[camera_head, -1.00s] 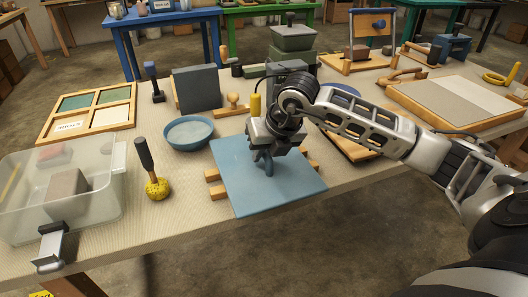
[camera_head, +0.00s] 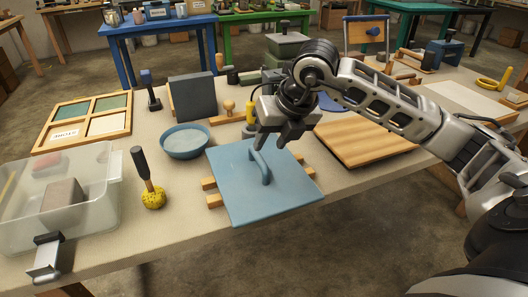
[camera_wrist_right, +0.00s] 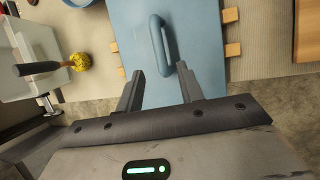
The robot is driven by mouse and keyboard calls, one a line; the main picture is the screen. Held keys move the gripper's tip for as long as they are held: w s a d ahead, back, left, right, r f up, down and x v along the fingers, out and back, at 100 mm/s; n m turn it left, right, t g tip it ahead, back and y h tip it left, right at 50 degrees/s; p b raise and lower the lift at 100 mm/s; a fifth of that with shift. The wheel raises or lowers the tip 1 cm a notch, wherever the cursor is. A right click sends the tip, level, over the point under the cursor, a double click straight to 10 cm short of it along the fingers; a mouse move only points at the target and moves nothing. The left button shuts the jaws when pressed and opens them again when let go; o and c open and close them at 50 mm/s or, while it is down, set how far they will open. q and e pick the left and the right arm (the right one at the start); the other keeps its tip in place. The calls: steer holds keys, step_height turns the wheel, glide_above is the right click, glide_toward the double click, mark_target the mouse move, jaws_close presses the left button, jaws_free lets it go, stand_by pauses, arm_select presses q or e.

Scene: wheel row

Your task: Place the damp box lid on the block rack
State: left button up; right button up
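The box lid (camera_head: 240,200) is a flat blue square slab with a looped blue handle (camera_head: 264,168). It lies flat over the block rack, whose pale wooden ends (camera_head: 213,200) show past its left and right edges. My right gripper (camera_head: 284,138) is open and empty, just above and behind the handle and apart from it. In the right wrist view, the two spread fingers (camera_wrist_right: 158,88) stand with a gap between them, and the lid handle (camera_wrist_right: 157,42) lies beyond the fingertips. My left gripper is in neither view.
A clear plastic tub (camera_head: 95,205) and a yellow-headed, dark-handled tool (camera_head: 153,199) stand left of the lid. A blue bowl (camera_head: 187,143) is behind it. A wooden board (camera_head: 365,143) lies to the right. The table's front edge is close.

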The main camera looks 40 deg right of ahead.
steer(key=v, duration=0.3)
steer(key=shift+s+r, duration=0.15)
steer(key=shift+r, duration=0.2)
